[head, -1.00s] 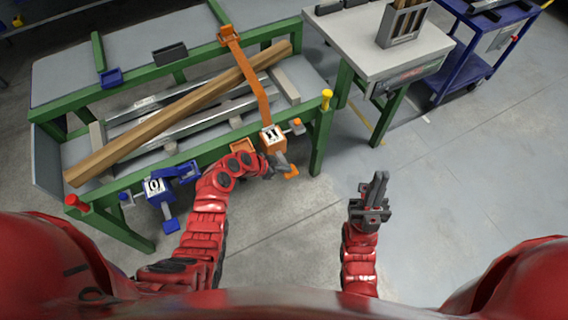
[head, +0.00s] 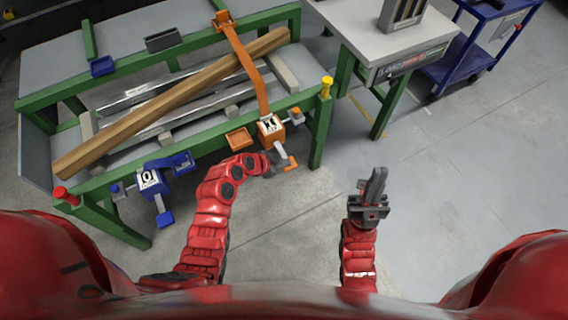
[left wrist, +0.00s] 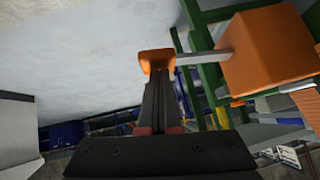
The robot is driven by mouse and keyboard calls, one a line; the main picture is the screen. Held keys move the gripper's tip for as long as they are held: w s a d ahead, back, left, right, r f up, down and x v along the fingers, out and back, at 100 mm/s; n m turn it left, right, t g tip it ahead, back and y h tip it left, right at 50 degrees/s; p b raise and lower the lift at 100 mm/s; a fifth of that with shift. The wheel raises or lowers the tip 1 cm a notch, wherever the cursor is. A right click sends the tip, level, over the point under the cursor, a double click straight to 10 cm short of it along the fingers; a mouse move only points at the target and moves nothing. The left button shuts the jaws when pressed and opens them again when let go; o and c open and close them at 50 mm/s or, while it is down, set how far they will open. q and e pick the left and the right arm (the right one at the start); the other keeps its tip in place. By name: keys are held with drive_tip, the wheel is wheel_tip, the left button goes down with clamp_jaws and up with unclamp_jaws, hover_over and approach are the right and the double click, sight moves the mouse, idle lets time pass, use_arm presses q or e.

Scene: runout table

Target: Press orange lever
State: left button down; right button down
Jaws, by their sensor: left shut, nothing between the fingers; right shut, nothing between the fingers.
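The orange lever sticks out from an orange box (head: 271,127) at the front right corner of the green-framed table. Its orange end (head: 290,165) also shows in the left wrist view (left wrist: 157,60), on a grey rod (left wrist: 203,58) from the box. My left gripper (head: 278,163) is shut and empty, right beside the lever end. In the left wrist view its fingertips (left wrist: 159,80) overlap the lever end; I cannot tell for sure whether they touch. My right gripper (head: 376,182) is shut and empty over open floor, right of the table.
A blue box with a blue lever (head: 150,182) is mounted on the table's front left. A wooden beam (head: 170,105) lies across the table. A small orange tray (head: 240,137) sits by the orange box.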

sight(284, 169)
use_arm(q)
wheel_tip(284, 169, down, 4)
drive_tip(key=m+t+b, duration=0.1)
drive_tip(key=b, duration=0.3)
drive_tip(key=t+y+b, duration=0.1)
drive_tip(key=b, duration=0.3)
drive_tip(key=shift+f+m+t+b, duration=0.2)
drive_tip(key=shift+m+t+b, duration=0.1)
drive_tip(key=shift+m, duration=0.1)
drive_tip(key=shift+f+t+y+b, duration=0.15)
drive_tip(key=shift+t+y+b, duration=0.2)
drive_tip(key=shift+b, duration=0.35)
drive_tip(key=shift+r, duration=0.2)
drive_tip(key=r, duration=0.1)
drive_tip(key=s+r+p, duration=0.1)
drive_tip(key=s+r, duration=0.1)
drive_tip(key=shift+d+r, duration=0.4)
drive_tip(key=v, duration=0.9)
drive_tip(key=shift+s+a, duration=0.15)
